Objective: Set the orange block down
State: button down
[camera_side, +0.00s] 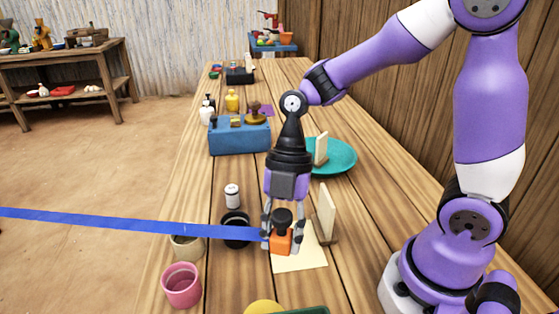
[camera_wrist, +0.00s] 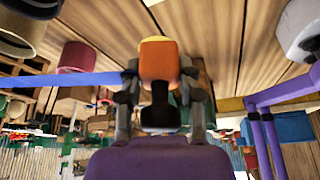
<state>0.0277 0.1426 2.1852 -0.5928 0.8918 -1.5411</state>
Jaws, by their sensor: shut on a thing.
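The orange block (camera_side: 280,243) has a black knob-like part (camera_side: 282,220) above it. My gripper (camera_side: 283,238) points down and is shut on it, with a finger on each side. The block is at the left edge of a cream sheet (camera_side: 305,261); I cannot tell whether it touches the surface. In the wrist view the block (camera_wrist: 157,60) shows beyond the fingertips (camera_wrist: 160,75), with its black part nearer my palm.
A blue strap (camera_side: 130,222) runs from the left to my gripper. A black cup (camera_side: 236,230), white-topped jar (camera_side: 232,195), beige cup (camera_side: 187,247) and pink cup (camera_side: 181,286) stand left. An upright wooden piece (camera_side: 326,211) stands close right. A teal plate (camera_side: 343,157) lies behind.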

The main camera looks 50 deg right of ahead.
aim_at(276, 259)
jog(key=w+d+f, duration=0.2)
jog(key=w+d, duration=0.1)
jog(key=shift+d+f, duration=0.15)
jog(key=shift+f, duration=0.2)
jog(key=shift+w+d+f, duration=0.1)
jog(key=shift+f, duration=2)
jog(key=c, duration=0.5)
grip_release()
jog(key=shift+f, duration=0.15)
